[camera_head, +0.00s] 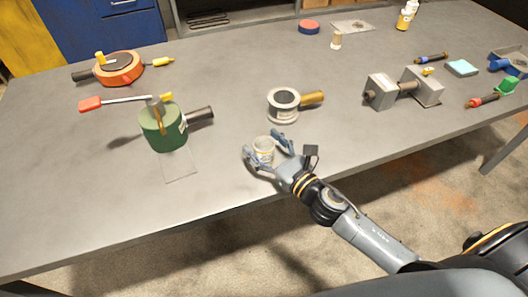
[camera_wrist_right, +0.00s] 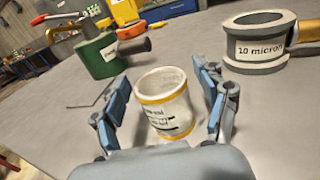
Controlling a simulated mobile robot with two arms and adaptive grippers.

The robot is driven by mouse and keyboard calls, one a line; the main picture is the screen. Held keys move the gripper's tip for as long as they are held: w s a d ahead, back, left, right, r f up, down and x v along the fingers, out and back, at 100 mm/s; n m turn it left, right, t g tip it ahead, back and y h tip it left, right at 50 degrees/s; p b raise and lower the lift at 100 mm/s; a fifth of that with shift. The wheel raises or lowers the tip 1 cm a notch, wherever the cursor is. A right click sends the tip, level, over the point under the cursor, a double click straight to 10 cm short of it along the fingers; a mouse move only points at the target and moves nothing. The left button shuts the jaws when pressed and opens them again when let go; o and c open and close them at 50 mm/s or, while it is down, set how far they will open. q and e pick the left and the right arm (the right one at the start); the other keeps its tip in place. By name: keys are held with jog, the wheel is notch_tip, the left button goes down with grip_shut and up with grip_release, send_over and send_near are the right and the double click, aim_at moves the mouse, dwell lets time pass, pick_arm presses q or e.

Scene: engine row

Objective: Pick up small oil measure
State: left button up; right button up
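The small oil measure (camera_head: 264,147) is a white cup with yellow bands and dark print, upright near the table's front edge. In the right wrist view the small oil measure (camera_wrist_right: 166,104) stands between the blue finger pads, its open mouth showing. My right gripper (camera_head: 263,150) is open, its fingers on either side of the cup. In the wrist view my right gripper (camera_wrist_right: 165,88) shows a gap between each pad and the cup wall. The cup's base is partly hidden by the gripper's palm. My left gripper is not in view.
A grey ring housing labelled "10 micron" (camera_head: 283,106) stands just behind the cup. A green housing with a red-tipped lever (camera_head: 163,128) is to the left. A grey metal block assembly (camera_head: 418,87) is to the right. The grey table (camera_head: 220,222) is clear at front left.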

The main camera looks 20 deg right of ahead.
jog(key=c, duration=1.2)
jog(key=shift+o, duration=0.2)
